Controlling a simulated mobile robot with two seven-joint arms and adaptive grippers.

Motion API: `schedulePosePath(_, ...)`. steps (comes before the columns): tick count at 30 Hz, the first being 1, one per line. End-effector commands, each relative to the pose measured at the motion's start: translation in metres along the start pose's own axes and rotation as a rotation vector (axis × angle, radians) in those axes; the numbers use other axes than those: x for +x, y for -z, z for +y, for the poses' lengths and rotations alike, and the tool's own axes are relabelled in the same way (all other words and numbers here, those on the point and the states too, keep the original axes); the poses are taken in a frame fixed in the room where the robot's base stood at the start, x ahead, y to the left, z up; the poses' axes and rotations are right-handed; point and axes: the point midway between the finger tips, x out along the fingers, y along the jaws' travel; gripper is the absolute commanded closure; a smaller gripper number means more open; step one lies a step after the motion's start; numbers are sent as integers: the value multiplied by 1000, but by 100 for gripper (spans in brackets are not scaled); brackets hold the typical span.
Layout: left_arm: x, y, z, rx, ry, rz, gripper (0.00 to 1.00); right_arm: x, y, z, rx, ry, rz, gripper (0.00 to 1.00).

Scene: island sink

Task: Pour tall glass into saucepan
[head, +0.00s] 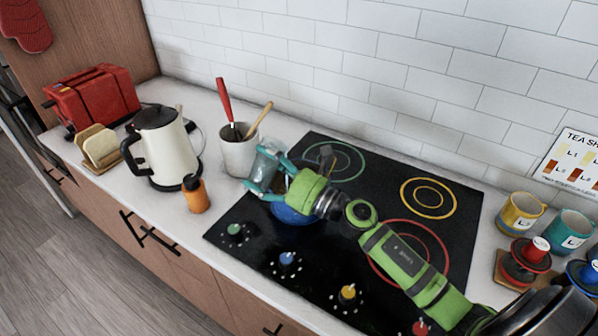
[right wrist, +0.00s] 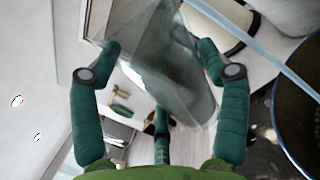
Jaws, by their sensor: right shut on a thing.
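The tall glass (head: 267,162) is clear and grey-tinted. My right gripper (head: 262,172) is shut around it, teal fingers on both sides, and holds it above the left part of the cooktop, beside and partly over the saucepan. In the right wrist view the glass (right wrist: 165,60) stands between the fingertips and looks tilted; its contents are unclear. The blue saucepan (head: 292,215) sits on the front left of the cooktop, mostly hidden under my gripper. Its dark inside (right wrist: 298,105) shows at the right of the wrist view. My left gripper is out of view.
A white utensil crock (head: 238,155) stands close behind and left of the glass. A kettle (head: 168,150), an orange bottle (head: 196,195) and a red toaster (head: 95,98) are further left. Mugs (head: 520,213) stand at the right. The cooktop's right burners (head: 430,197) are clear of pans.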

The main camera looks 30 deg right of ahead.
Motion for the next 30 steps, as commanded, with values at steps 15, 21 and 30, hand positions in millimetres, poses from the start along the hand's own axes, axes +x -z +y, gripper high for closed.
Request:
schedulePosePath(15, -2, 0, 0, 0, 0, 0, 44, 0, -7, 0, 73, 0, -27, 64)
schedulePosePath(21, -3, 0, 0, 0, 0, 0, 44, 0, -9, 0, 100, 0, -37, 64)
schedulePosePath(30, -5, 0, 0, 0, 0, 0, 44, 0, -12, 1, 138, 0, -50, 64)
